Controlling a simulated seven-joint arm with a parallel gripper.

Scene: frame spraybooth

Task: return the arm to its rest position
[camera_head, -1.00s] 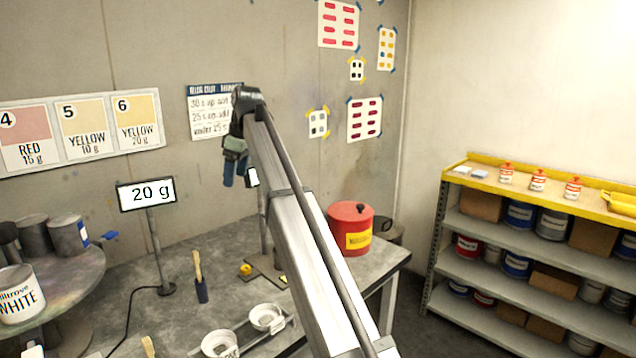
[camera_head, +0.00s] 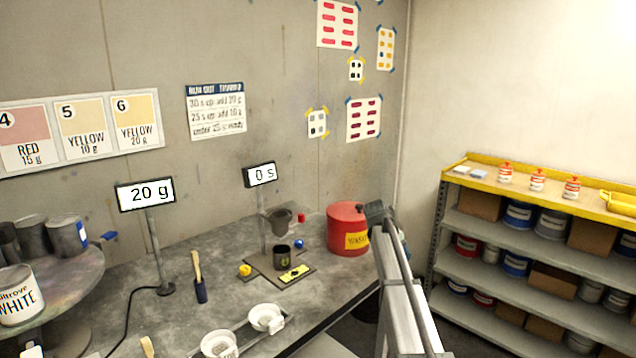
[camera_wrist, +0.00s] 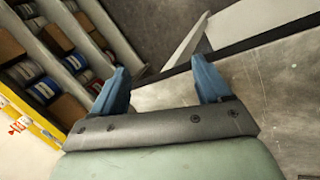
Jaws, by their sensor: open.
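In the wrist view my gripper (camera_wrist: 160,85) has its two blue fingers spread wide, with nothing between them. Beyond the fingers the wrist view shows the bench top (camera_wrist: 290,95), its dark edge and the floor. In the head view my arm stands at the right of the bench, beside the red can (camera_head: 347,232), and its gripper end cannot be made out there. I cannot tell from these views how far the gripper is above the bench.
A scale display (camera_head: 146,194) reads 20 g. A stocked shelf (camera_head: 530,190) stands at the right.

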